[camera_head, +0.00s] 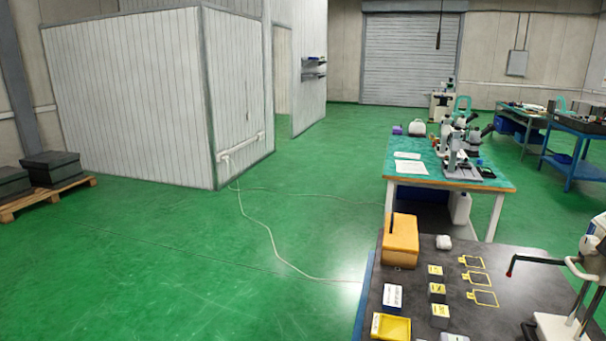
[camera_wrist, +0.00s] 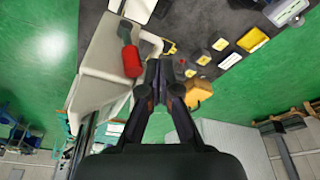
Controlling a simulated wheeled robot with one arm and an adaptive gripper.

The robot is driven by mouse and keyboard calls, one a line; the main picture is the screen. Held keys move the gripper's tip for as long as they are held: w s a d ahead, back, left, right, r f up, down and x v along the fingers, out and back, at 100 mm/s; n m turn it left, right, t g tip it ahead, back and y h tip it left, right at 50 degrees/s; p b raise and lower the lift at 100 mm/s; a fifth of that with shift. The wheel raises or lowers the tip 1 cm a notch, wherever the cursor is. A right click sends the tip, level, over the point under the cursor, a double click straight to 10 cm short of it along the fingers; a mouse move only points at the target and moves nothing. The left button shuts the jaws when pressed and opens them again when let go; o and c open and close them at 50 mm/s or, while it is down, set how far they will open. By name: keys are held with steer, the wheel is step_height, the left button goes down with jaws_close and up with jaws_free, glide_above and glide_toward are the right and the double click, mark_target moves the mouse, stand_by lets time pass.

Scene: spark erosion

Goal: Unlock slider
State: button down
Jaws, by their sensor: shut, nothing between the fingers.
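My gripper (camera_wrist: 158,72) shows in the wrist view with its dark fingers together and empty. A red cylindrical grip (camera_wrist: 131,61) is just left of the fingertips in that picture, with a visible gap. In the head view, a white device (camera_head: 592,250) with steel rods stands at the right edge of the dark table. A dark lever with a red end (camera_head: 509,272) sticks out to its left. I cannot tell which part is the slider or how its lock stands.
The dark table (camera_head: 460,262) bears an orange box (camera_head: 400,241), a yellow tray (camera_head: 391,327), several small labelled blocks and yellow outlines (camera_head: 484,298). A bench with microscopes (camera_head: 462,160) stands behind it.

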steer(key=shift+s+d, duration=0.2)
steer(key=shift+d, duration=0.45)
steer(key=shift+w+a+r+p, duration=0.1)
steer(key=shift+a+r+p, duration=0.25)
steer(key=shift+r+p, duration=0.45)
steer(key=shift+w+a+r+p, duration=0.1)
steer(key=shift+a+r+p, duration=0.2)
steer(key=shift+r+p, duration=0.5)
steer(key=shift+w+a+r+p, duration=0.1)
steer(key=shift+a+r+p, duration=0.25)
steer(key=shift+r+p, duration=0.45)
steer(key=shift+r, duration=0.1)
